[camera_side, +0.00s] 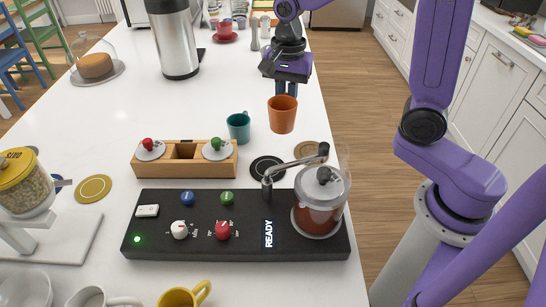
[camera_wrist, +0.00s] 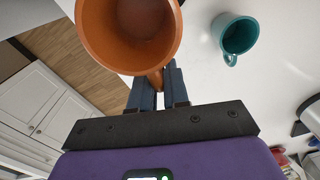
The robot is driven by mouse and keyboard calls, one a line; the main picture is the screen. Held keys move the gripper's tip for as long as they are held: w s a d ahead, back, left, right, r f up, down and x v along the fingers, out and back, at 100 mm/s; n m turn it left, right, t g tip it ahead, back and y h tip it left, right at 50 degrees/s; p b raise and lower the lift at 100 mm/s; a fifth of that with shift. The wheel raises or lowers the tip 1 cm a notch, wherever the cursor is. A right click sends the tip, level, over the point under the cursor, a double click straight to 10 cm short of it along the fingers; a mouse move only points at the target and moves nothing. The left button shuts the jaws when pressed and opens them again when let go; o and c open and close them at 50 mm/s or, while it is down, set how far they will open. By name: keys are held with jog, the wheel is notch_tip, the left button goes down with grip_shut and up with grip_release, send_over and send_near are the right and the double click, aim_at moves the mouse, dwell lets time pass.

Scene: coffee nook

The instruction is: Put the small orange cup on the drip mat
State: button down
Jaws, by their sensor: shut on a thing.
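The small orange cup (camera_side: 282,115) is upright below my gripper (camera_side: 286,91), near the counter's right edge. In the wrist view, the orange cup (camera_wrist: 143,30) fills the top, and my gripper (camera_wrist: 158,82) is shut on its handle. The cup looks empty. It appears held above the counter, though its exact height is hard to tell. A black round mat (camera_side: 267,169), which may be the drip mat, lies behind the black machine panel. A brown round mat (camera_side: 307,151) lies to its right, partly hidden by the machine's crank arm.
A teal cup (camera_side: 239,127) stands left of the orange cup, also in the wrist view (camera_wrist: 238,36). A wooden holder (camera_side: 184,161) sits left of the mats. The black panel (camera_side: 185,243) carries a glass jar (camera_side: 320,205). A yellow coaster (camera_side: 94,188) lies far left.

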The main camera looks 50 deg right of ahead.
jog(key=shift+n, duration=0.9)
jog(key=a+f, duration=0.1)
jog(key=f, duration=0.1)
jog(key=w+a+f, duration=0.1)
jog(key=f, duration=0.1)
jog(key=w+a+f, duration=0.1)
jog(key=f, duration=0.1)
jog(key=shift+w+a+f, duration=0.1)
jog(key=shift+a+f, duration=0.15)
jog(key=shift+a, duration=0.05)
jog(key=shift+f, duration=2.25)
jog(key=shift+f, duration=0.1)
jog(key=c, duration=1.1)
grip_release()
notch_tip(320, 180, up, 12)
